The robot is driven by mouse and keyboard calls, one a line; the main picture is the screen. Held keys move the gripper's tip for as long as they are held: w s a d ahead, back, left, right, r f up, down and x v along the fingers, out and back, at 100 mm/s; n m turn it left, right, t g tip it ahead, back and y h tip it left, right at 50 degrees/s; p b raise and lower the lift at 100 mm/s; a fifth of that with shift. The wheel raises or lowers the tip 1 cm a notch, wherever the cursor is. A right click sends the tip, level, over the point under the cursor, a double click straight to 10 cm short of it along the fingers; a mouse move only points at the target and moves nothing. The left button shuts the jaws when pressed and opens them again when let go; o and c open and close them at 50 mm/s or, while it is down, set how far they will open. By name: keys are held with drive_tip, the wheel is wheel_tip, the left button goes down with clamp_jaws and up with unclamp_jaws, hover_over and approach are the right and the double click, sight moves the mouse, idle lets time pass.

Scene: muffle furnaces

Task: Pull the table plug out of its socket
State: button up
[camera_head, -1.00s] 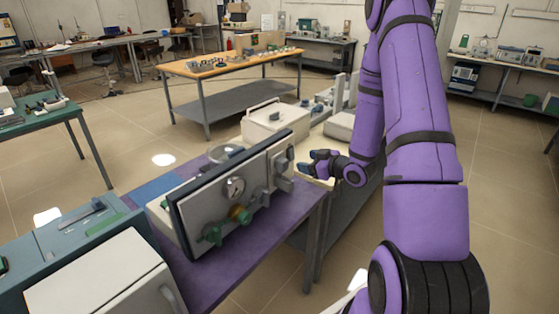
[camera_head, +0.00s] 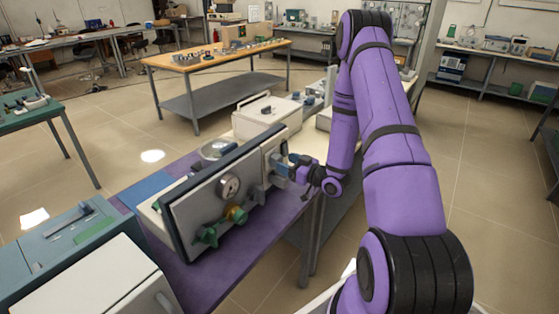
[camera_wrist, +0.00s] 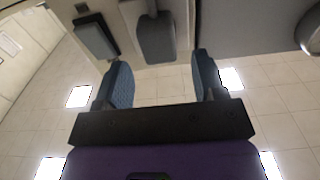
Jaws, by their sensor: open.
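The upright panel (camera_head: 200,212) stands on the purple-topped table, with grey fittings (camera_head: 265,168) near its right end. My gripper (camera_head: 293,166) is at that end, close to these fittings. In the wrist view my gripper (camera_wrist: 162,70) is open, with one blue-padded finger on each side. A grey rounded block (camera_wrist: 157,38), perhaps the plug, lies ahead of the gap between the fingertips. A second dark grey block (camera_wrist: 96,36) is beyond the left finger. Which block is the table plug, and any contact with the fingers, I cannot tell.
A teal unit (camera_head: 75,240) is at the front left. The floor right of my arm is clear.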

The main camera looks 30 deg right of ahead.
sight(281, 160)
drive_tip(key=shift+x, duration=1.85)
drive_tip(key=shift+c, duration=0.5)
